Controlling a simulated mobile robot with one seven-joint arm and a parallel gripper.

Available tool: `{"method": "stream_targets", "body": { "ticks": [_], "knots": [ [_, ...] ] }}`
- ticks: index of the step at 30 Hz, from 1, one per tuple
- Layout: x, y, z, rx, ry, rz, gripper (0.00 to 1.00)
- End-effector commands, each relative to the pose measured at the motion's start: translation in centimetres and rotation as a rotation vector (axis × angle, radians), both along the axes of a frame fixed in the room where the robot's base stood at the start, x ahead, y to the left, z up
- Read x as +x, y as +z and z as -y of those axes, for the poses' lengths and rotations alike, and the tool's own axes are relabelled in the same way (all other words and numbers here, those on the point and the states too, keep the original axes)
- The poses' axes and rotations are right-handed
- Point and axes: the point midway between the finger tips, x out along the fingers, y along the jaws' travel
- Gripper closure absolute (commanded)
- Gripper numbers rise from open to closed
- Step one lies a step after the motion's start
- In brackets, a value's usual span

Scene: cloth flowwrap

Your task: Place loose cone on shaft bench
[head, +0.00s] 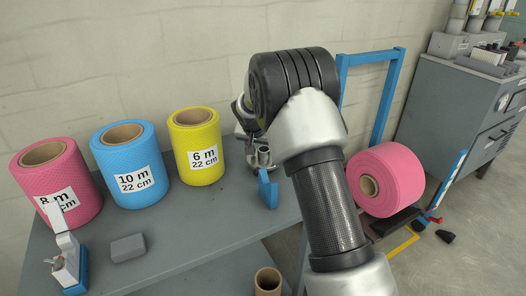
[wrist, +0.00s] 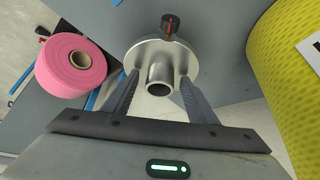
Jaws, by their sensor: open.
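The loose cone (wrist: 158,60) is a silver metal flange with a short hollow tube and a black knob with a red mark. In the wrist view it lies straight ahead on the grey bench top (wrist: 215,70). My gripper (wrist: 160,78) is open, with one finger on each side of the cone's tube; I cannot tell whether they touch it. In the head view the cone (head: 263,155) shows small beside my arm, on the bench (head: 190,230) near its back edge. My arm hides most of the gripper there.
Pink, blue and yellow (head: 198,150) rolls stand on the bench to the left. A blue bracket (head: 268,188) stands near the cone. A pink roll (head: 385,182) lies on its side at right by a blue frame (head: 386,100). A grey block (head: 128,247) lies at front left.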

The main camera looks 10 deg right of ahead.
Motion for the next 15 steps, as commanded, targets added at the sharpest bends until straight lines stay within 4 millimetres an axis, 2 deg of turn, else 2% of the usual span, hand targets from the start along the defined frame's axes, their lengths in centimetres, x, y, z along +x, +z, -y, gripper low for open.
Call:
{"method": "stream_targets", "body": {
  "ticks": [5,15],
  "knots": [
    [-0.2,0.9,-0.2,0.0,0.0,0.001,0.47],
    [-3.2,7.1,-1.7,0.0,0.002,0.002,0.47]
  ]
}}
